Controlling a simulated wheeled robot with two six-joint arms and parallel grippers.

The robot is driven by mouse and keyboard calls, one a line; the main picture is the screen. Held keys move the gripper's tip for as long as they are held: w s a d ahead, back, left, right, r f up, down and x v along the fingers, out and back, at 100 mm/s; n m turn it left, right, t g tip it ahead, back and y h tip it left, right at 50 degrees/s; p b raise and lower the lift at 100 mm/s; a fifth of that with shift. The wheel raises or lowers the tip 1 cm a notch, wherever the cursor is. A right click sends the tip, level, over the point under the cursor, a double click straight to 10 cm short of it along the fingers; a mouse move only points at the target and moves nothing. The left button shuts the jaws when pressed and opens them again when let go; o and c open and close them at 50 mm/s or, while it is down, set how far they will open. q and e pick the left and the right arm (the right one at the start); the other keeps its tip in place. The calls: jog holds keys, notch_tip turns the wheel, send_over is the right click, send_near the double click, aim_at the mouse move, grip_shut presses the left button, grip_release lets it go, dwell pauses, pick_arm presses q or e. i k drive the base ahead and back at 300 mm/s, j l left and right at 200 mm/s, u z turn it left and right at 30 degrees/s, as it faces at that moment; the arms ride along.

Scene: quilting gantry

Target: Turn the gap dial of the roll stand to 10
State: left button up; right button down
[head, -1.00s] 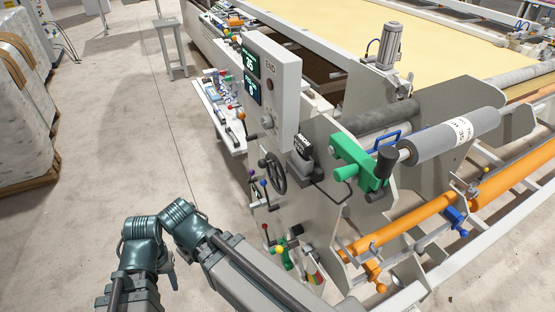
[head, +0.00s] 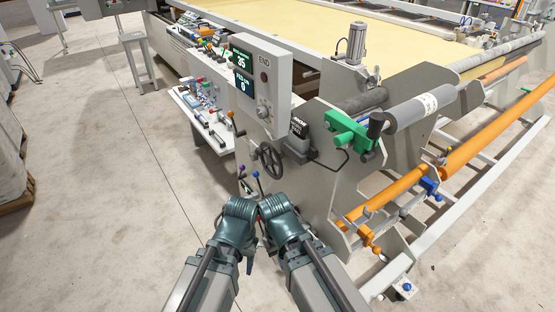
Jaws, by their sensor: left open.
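The roll stand has a grey side plate (head: 310,190) with a light control box marked END (head: 264,55). A small round knob (head: 262,112) is on the box, below screens (head: 243,62) that seem to read 35 and 0. A dark handwheel (head: 269,159) is on the stand lower down. I see no readable scale, so I cannot tell which one is the gap dial. My left gripper (head: 249,262) is open, mostly hidden between my arms, low in front of the stand and apart from knob and handwheel. My right gripper does not show.
A green clamp (head: 347,131) holds a grey roller (head: 415,109). Orange bars (head: 395,188) jut out at right. Small levers (head: 255,182) stand just beyond my arms. A tray of tools (head: 203,115) is left of the box.

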aim_at(253, 157)
jog(key=i+j+z, duration=0.1)
jog(key=i+j, duration=0.2)
jog(key=i, duration=0.15)
jog(key=i+j+z, duration=0.1)
jog(key=i+j, duration=0.25)
jog(key=i, duration=0.15)
